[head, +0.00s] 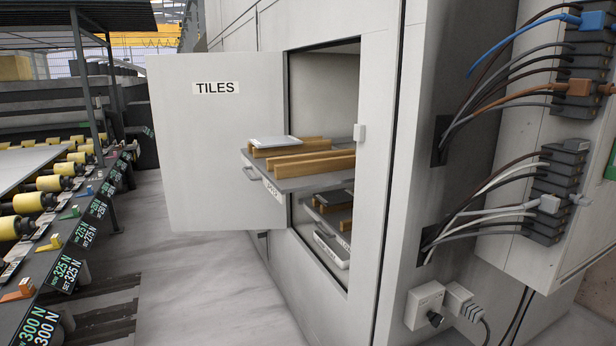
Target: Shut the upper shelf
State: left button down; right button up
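The upper shelf (315,183) is a grey pull-out tray inside a white cabinet (378,150). It sticks out to the left through the cabinet opening. A metal handle (250,174) and a label are on its front edge. Wooden bars (310,163) lie on it, with a light grey tile (275,142) resting on the bars at the left. The cabinet door (215,140), marked TILES, stands open to the left. A lower shelf (325,222) with wooden bars sits below, mostly inside the cabinet. Neither of my grippers is in view.
A roller conveyor (50,200) with yellow rollers and small displays runs along the left. An electrical panel with cables (560,150) and plugs (425,303) are on the right. The grey floor (205,290) between conveyor and cabinet is clear.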

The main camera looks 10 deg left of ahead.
aim_at(314, 164)
jog(key=i+j+z, duration=0.55)
jog(key=i+j, duration=0.2)
